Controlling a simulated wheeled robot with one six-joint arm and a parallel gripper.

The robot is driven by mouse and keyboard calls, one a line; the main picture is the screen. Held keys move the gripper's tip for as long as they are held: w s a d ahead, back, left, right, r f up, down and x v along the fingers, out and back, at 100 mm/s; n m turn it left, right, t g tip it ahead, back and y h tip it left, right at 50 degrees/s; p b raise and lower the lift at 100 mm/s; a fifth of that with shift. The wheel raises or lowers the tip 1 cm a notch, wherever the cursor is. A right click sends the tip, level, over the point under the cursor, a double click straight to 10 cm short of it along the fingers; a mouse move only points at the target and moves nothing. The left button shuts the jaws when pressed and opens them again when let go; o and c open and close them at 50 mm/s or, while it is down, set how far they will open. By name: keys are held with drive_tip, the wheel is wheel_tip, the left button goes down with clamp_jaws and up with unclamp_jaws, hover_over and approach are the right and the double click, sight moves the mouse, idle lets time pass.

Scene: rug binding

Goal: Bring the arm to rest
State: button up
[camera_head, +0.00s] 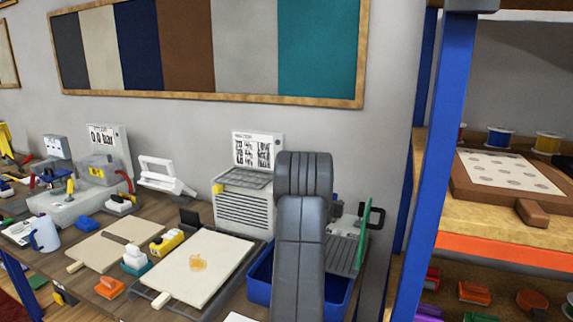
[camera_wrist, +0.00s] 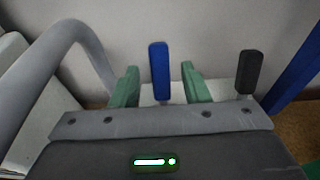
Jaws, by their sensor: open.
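My gripper (camera_wrist: 160,85) shows in the wrist view with its two green fingers apart. A blue upright handle (camera_wrist: 158,70) shows in the gap between them in the picture. I cannot tell whether it lies between the fingers or beyond them. No finger is seen closed on it. In the head view my dark grey arm rises in front of the bench at centre right and hides part of what is behind it. I cannot make out my gripper clearly there.
A black-ended lever (camera_wrist: 248,72) and a curved grey tube (camera_wrist: 75,45) flank the fingers. A blue bin (camera_head: 262,285) sits beside my arm. The bench holds a cream board (camera_head: 215,265) and a label printer (camera_head: 245,195). A blue shelf post (camera_head: 432,170) stands right.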

drive_tip(key=b+v, duration=0.3)
drive_tip(key=v, duration=0.7)
drive_tip(key=p+x, duration=0.1)
drive_tip(key=x, duration=0.3)
drive_tip(key=p+x, duration=0.2)
drive_tip(key=x, duration=0.3)
drive_tip(key=p+x, duration=0.1)
drive_tip(key=x, duration=0.3)
drive_tip(key=shift+w+d+f, duration=0.1)
drive_tip(key=shift+w+f, duration=0.2)
drive_tip(key=shift+f, duration=0.1)
drive_tip(key=t+b, duration=0.1)
drive_tip(key=b, duration=0.2)
drive_tip(key=shift+s+r, duration=0.1)
drive_tip(key=shift+s, duration=0.2)
drive_tip(key=shift+b, duration=0.45)
drive_tip(key=b, duration=0.2)
drive_tip(key=shift+s+a+r+t+h+b, duration=0.1)
drive_tip(key=shift+s+a+t+h+b, duration=0.1)
drive_tip(key=shift+s+t+h+b, duration=0.1)
drive_tip(key=shift+s+t+b, duration=0.15)
drive_tip(key=shift+t+b, duration=0.15)
drive_tip(key=shift+b, duration=0.55)
drive_tip(key=shift+a+b, duration=0.1)
drive_tip(key=shift+b, duration=0.3)
